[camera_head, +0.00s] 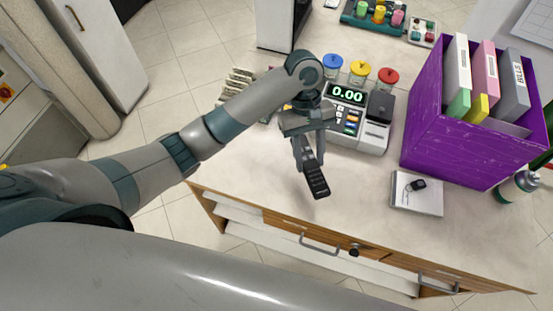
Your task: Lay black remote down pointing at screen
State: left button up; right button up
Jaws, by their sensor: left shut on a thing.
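The black remote (317,182) is in the jaws of my left gripper (307,150), over the counter in front of the cash register. Its button end points toward the counter's front edge, and its other end is partly hidden by the fingers. I cannot tell whether it touches the counter. A register with a lit screen (346,93) reading 0.00 stands just behind and to the right of the gripper. My right gripper is not in view.
A purple box (432,142) of binders stands at the right. A white pad (405,198) with a dark key fob (416,185) lies before it. Jars with blue (332,61), yellow and red lids stand behind the register. The counter's front middle is clear.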

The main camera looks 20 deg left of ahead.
pick_arm(q)
jog(key=w+a+f, duration=0.1)
jog(key=a+f, duration=0.1)
jog(key=a, duration=0.1)
jog(key=w+a+f+p, duration=0.1)
jog(key=a+f, duration=0.1)
jog(key=a, duration=0.1)
jog(key=a+f+p, duration=0.1)
jog(key=a+f, duration=0.1)
jog(key=a, duration=0.2)
jog(key=shift+w, duration=0.4)
jog(key=shift+d+f, duration=0.1)
jog(key=shift+f, duration=0.1)
notch_tip(320, 180, down, 3)
jog(key=shift+r+p, duration=0.15)
jog(key=shift+p, duration=0.6)
jog(key=shift+f, duration=0.5)
jog(key=o, duration=1.1)
jog(key=shift+f, duration=0.1)
